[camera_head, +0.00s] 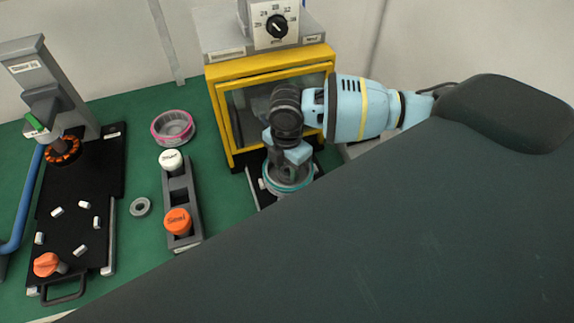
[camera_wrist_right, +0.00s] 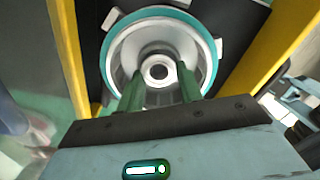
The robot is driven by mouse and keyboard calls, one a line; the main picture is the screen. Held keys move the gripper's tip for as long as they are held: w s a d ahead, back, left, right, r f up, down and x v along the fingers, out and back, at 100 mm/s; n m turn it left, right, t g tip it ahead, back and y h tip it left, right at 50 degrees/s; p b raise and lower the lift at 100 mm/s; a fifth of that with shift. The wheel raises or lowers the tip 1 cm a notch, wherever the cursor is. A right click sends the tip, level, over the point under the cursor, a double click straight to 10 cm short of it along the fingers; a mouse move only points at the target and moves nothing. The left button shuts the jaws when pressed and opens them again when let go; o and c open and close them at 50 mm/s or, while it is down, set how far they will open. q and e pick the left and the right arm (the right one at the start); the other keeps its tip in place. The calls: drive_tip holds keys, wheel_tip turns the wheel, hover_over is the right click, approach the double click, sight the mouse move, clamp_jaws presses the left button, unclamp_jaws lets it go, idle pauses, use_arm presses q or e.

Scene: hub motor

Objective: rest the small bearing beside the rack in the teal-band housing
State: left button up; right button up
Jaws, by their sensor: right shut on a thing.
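The teal-band housing (camera_head: 287,186) sits in front of the yellow-framed machine, partly hidden under my right gripper (camera_head: 287,158). In the right wrist view the housing (camera_wrist_right: 209,62) is an open silver bowl with a teal rim. My right gripper's green fingers (camera_wrist_right: 160,84) are closed around a small ring, seemingly the small bearing (camera_wrist_right: 158,71), over the bowl's middle. I cannot tell whether the ring touches the bowl's bottom. The rack (camera_head: 184,196) is a grey block with a white-capped and an orange-capped container. My left gripper is not in view.
A loose grey ring (camera_head: 140,207) lies left of the rack. A pink-band housing (camera_head: 173,127) stands behind the rack. The yellow frame (camera_head: 222,120) borders the work spot closely. A black board (camera_head: 75,215) with small white pieces lies at left. My dark arm link covers the lower right.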

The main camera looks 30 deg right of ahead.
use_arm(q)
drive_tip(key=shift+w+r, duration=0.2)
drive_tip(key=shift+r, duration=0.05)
use_arm(e)
drive_tip(key=shift+f, duration=0.1)
idle(1.0)
drive_tip(key=shift+s, duration=0.1)
drive_tip(key=o, duration=1.2)
drive_tip(key=shift+f, duration=0.1)
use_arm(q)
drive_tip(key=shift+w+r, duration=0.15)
use_arm(e)
drive_tip(key=shift+r, duration=3.95)
drive_tip(key=shift+f, duration=0.1)
